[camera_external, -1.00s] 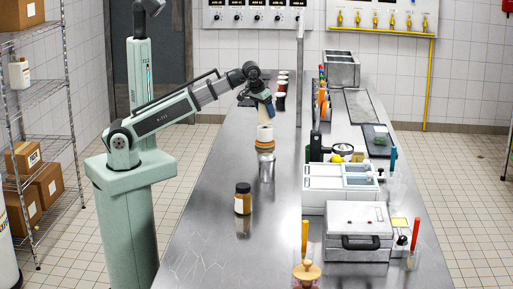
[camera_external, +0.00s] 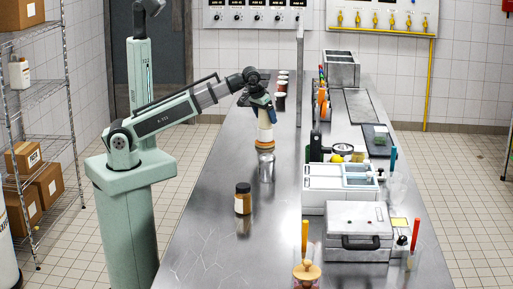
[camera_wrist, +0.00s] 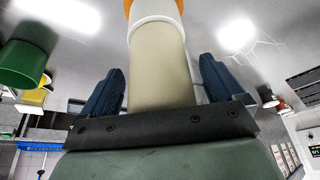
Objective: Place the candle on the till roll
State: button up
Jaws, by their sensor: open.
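The candle (camera_external: 264,118) is a cream cylinder. It stands upright on a white roll (camera_external: 265,134), which looks like the till roll, in the external view. In the wrist view the candle (camera_wrist: 160,80) runs between my fingers to the wider white roll (camera_wrist: 155,33), with an orange edge beyond it. My gripper (camera_external: 264,107) is around the candle's upper part. In the wrist view my gripper (camera_wrist: 160,78) is open, with one blue finger on each side of the candle and narrow gaps beside it. The candle's top end is hidden.
A brown jar with a dark lid (camera_external: 243,198) stands nearer on the steel bench (camera_external: 200,245). Several cups (camera_external: 280,88) stand in a row behind my gripper. The bench's front left is clear.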

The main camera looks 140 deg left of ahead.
jog(key=shift+r, duration=0.15)
jog(key=v, duration=1.2)
